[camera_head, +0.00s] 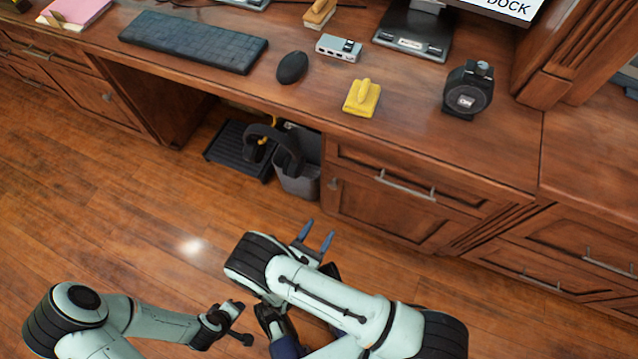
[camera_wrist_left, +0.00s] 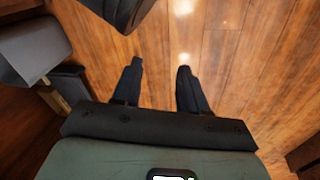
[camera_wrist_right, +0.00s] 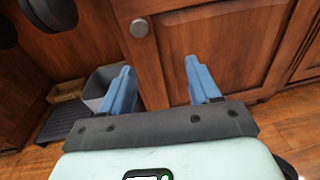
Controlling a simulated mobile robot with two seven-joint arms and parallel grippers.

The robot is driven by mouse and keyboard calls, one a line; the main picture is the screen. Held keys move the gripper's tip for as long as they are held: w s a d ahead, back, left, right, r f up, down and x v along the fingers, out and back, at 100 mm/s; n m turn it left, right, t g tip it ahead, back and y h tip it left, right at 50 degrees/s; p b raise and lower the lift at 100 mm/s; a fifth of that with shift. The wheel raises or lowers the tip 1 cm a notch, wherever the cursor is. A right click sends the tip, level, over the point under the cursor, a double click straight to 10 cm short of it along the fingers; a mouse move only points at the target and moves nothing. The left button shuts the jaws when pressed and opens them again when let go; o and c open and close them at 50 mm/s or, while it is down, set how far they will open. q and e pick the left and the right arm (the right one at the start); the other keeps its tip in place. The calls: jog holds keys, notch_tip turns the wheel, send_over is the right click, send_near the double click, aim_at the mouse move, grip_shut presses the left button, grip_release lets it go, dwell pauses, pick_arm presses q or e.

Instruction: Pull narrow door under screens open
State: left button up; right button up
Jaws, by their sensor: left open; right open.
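A narrow wooden cabinet door (camera_head: 375,212) sits under the desk's right part, below a drawer with a bar handle, and looks shut. Its small round knob (camera_head: 333,184) is at the upper left of the door. The knob also shows in the right wrist view (camera_wrist_right: 139,28), ahead of the fingers. My right gripper (camera_head: 319,231) is open and empty, in front of the door and apart from it. Its blue fingers (camera_wrist_right: 158,66) point at the door's lower left area. My left gripper (camera_wrist_left: 160,68) is open and empty above the wood floor. A screen (camera_head: 500,8) is cut off at the top.
A grey bin (camera_head: 299,178) and a black footrest (camera_head: 238,150) stand in the knee space left of the door. The desk holds a keyboard (camera_head: 193,42), a mouse (camera_head: 292,67) and a black round device (camera_head: 468,92). Floor at the left is clear.

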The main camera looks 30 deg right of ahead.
jog(key=a+r+n+t, duration=0.1)
jog(key=t, duration=0.1)
jog(key=b, duration=0.2)
send_near(332, 188)
jog(key=shift+y, duration=0.3)
jog(key=x, duration=0.7)
jog(key=shift+r, duration=0.2)
pick_arm(q)
jog(key=shift+g, duration=0.7)
jog(key=shift+s+a+f, duration=0.2)
jog(key=shift+s+f, duration=0.65)
jog(key=shift+s, duration=0.2)
jog(key=shift+s+a+f, duration=0.15)
jog(key=shift+s+f, duration=0.65)
jog(key=shift+s, duration=0.2)
pick_arm(e)
jog(key=shift+w+d, duration=0.4)
jog(key=shift+d, duration=0.1)
grip_shut()
